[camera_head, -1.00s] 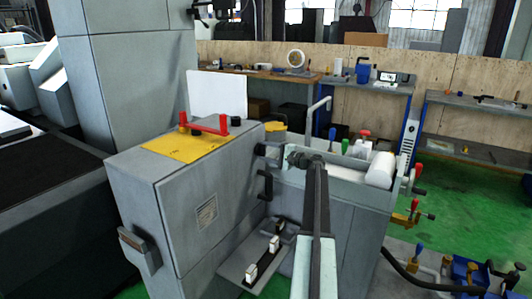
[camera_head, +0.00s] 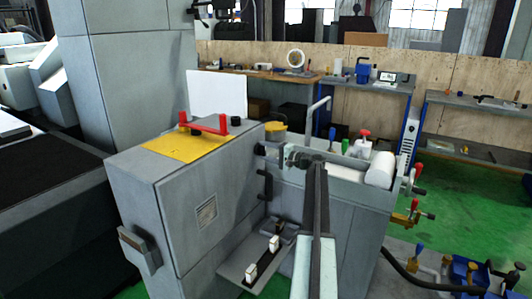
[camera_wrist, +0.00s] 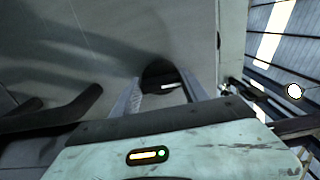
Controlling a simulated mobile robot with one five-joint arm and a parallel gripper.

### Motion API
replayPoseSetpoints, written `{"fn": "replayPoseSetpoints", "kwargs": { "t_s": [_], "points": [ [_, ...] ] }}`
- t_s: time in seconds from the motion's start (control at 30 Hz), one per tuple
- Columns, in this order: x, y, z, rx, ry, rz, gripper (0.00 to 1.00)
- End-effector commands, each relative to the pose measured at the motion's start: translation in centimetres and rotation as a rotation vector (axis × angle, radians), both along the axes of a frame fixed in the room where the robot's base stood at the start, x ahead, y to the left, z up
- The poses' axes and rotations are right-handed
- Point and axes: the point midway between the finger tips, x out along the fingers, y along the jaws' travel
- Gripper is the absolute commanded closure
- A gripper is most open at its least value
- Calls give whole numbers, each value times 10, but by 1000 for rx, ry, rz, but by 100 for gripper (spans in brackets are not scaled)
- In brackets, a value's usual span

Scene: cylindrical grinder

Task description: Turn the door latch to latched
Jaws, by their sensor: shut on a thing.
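The door latch (camera_head: 261,149) is a small dark part on the right side face of the grey machine cabinet, in the head view. My gripper (camera_head: 277,153) reaches it from the right and is shut on it. In the wrist view, the two grey fingers of my gripper (camera_wrist: 163,84) stand on either side of the dark latch (camera_wrist: 160,70), close to the grey panel. The fingers and wrist hide part of the latch, so I cannot read its exact angle.
A black handle (camera_head: 265,186) sits on the same face below the latch; a dark bar (camera_wrist: 60,112) shows at left in the wrist view. A shelf with white blocks (camera_head: 251,272) projects below. A white cylinder (camera_head: 380,170) and red-handled parts stand to the right.

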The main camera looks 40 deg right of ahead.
Motion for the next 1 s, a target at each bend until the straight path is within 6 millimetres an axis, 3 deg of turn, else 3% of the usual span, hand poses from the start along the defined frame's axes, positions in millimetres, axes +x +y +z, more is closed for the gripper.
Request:
{"fn": "replayPoseSetpoints", "kwargs": {
  "t_s": [0.03, 0.1, 0.47, 0.63, 0.9, 1.0],
  "points": [
    [0, 1, -1, -3, 1, 3, 39],
    [0, 1, -1, -2, 1, 2, 26],
    [-3, -1, 0, 0, 1, 0, 26],
    [-23, -5, 0, 0, 1, -2, 26],
    [-72, -17, -1, -1, 1, -1, 26],
    [-77, -18, -1, -1, 1, 0, 26]
  ]
}}
